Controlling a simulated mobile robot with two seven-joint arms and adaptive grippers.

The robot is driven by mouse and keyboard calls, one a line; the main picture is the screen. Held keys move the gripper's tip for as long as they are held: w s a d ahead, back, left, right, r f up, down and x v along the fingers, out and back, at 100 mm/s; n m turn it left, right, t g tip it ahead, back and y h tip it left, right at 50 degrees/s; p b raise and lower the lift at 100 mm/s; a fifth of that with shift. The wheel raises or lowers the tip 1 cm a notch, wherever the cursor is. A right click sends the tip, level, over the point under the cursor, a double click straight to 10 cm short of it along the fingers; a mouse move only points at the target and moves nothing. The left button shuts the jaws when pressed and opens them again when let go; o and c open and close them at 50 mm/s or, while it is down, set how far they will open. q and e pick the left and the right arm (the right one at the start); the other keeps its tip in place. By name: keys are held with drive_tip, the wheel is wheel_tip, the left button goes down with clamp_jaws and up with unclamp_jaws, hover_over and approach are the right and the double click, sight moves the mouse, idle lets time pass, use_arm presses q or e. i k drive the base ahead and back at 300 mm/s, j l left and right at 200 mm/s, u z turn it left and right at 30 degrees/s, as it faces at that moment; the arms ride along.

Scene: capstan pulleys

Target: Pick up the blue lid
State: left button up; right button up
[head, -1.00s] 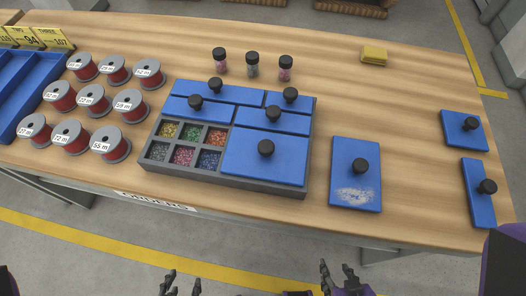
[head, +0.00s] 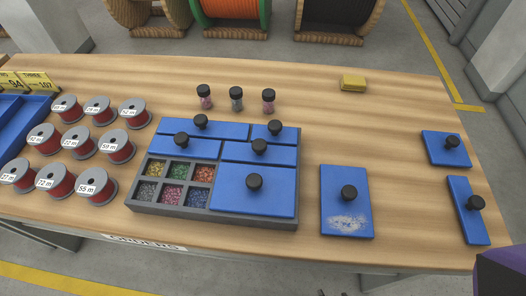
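Several blue lids with black knobs are in the head view. A large lid (head: 240,200) covers the front right of the grey compartment tray (head: 170,215). Smaller lids, including a back left one (head: 222,131), a back right one (head: 288,136), a middle left one (head: 205,150) and a middle right one (head: 280,155), also lie on it. A lid with a whitish patch (head: 338,185) lies flat on the table right of the tray. Two more, a squarish lid (head: 435,152) and a narrow lid (head: 465,220), lie at the far right. Only dark tips, apparently my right gripper (head: 350,293), show at the bottom edge, away from every lid. My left gripper is out of view.
Open tray compartments hold coloured small pieces. Several red-wound spools (head: 79,142) stand at left beside a blue bin (head: 30,110). Three small jars (head: 236,101) stand behind the tray; a yellow block (head: 353,83) lies at the back. Bare wooden table (head: 385,125) lies between the lids.

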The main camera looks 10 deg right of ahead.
sight(346, 211)
drive_tip(key=l+z, duration=0.1)
drive_tip(key=z, duration=0.9)
drive_tip(key=k+j, duration=0.15)
drive_tip(key=k, duration=0.2)
